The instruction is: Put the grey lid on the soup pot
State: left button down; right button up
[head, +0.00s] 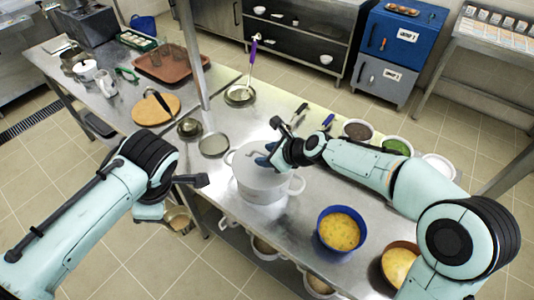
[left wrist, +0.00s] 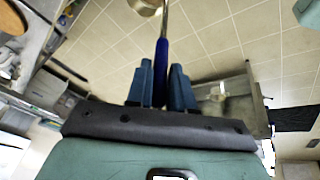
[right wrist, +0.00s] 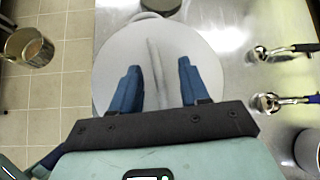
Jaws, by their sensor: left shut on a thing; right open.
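The soup pot (head: 262,190) is pale grey with two side handles and stands on the steel counter. The grey lid (right wrist: 190,48) lies over the pot's mouth, its bar handle pointing up; it looks level, and its far rim is partly hidden by my gripper in the head view. My right gripper (head: 274,158) is open and empty just above the lid, beside its handle; its blue fingers (right wrist: 155,88) show in the right wrist view. My left gripper (left wrist: 161,85) is shut on a blue-handled ladle (left wrist: 162,55), left of the counter; the ladle's steel bowl (head: 178,220) hangs over the floor.
A dark round disc (head: 213,145) lies just behind the pot. A blue bowl of yellow soup (head: 341,230) stands front right. Blue- and black-handled utensils (head: 328,121) and several small bowls line the right rear edge. A wooden board (head: 156,109) lies further left.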

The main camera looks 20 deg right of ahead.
jog(key=v, duration=1.1)
jog(key=shift+s+d+r+p, duration=0.2)
jog(key=shift+s+p, duration=0.05)
jog(key=shift+p, duration=0.1)
